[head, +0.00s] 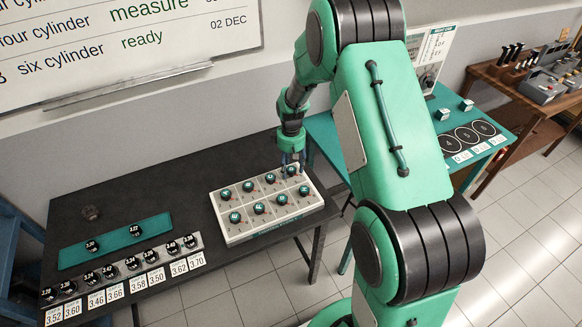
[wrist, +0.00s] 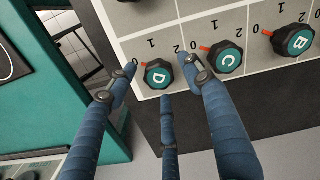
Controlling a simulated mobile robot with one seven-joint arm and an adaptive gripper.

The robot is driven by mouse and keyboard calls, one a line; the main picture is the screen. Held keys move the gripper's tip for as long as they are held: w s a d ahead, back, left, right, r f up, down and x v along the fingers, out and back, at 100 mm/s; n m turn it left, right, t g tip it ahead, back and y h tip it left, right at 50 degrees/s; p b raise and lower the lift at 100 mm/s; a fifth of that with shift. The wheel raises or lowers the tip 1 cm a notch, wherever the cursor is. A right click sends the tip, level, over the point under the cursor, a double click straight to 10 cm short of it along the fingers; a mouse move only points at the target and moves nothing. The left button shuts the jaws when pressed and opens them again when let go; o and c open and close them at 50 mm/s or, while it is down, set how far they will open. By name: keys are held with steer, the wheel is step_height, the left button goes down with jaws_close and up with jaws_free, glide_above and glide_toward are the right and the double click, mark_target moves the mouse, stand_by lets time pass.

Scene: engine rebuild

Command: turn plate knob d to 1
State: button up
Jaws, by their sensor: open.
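Plate knob D (wrist: 158,74) is a black knob with a teal cap at the plate's corner in the wrist view. Its red pointer is toward the 0 mark, with 1 and 2 printed further round. My gripper (wrist: 160,82) is open, its three blue fingers spread around knob D, one tip close on each side and one below. I cannot tell whether they touch it. In the head view, my gripper (head: 291,162) is down over the far right corner of the light knob plate (head: 238,233), partly hiding the knob there.
Knob C (wrist: 226,58) stands close beside my right finger, with knob B (wrist: 293,41) beyond. The plate lies on a black table (head: 150,205). A teal strip (head: 70,256) and a row of labelled parts lie to the left. A teal table (head: 325,133) stands behind.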

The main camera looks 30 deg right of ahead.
steer(key=c, duration=1.1)
